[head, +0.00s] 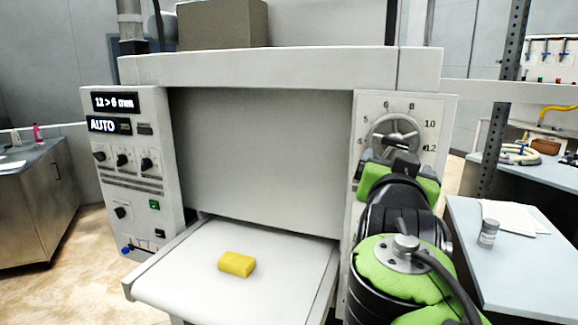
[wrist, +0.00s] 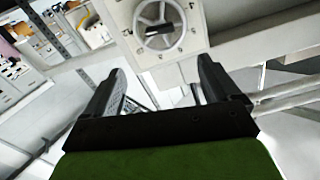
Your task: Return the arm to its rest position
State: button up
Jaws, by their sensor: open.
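My arm, black and green, reaches up at the right of the head view, in front of the machine's dial panel. My gripper (wrist: 160,90) is open in the wrist view, with its two dark fingers apart and nothing between them. The round handwheel (wrist: 159,22) of the dial lies beyond the fingertips, apart from them as far as the wrist view shows. In the head view the handwheel (head: 396,133) is partly hidden behind the end of my arm. The roller sheeter (head: 260,140) stands straight ahead, its display reading "12 > 6 mm" and "AUTO".
A yellow block (head: 237,264) lies on the sheeter's white front table (head: 200,290). A side table (head: 500,265) with papers and a small grey container (head: 488,232) stands at the right, close to my arm. A perforated metal post (head: 500,100) rises behind it.

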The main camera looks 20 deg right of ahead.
jog(key=s+a+f+n+g+y, duration=0.2)
jog(key=a+f, duration=0.4)
jog(key=f, duration=0.3)
jog(key=s+a+f+n+g+y, duration=0.3)
jog(key=s+a+f+n+y, duration=0.2)
jog(key=f, duration=0.4)
jog(key=s+a+f+n+g+y, duration=0.2)
jog(key=s+a+f+y, duration=0.3)
jog(key=f, duration=0.5)
jog(key=s+a+n, duration=0.1)
jog(key=s+a, duration=0.1)
jog(key=a, duration=0.1)
jog(key=shift+s+a+n+g, duration=0.25)
jog(key=shift+a+n+g, duration=0.05)
jog(key=shift+a+n, duration=0.1)
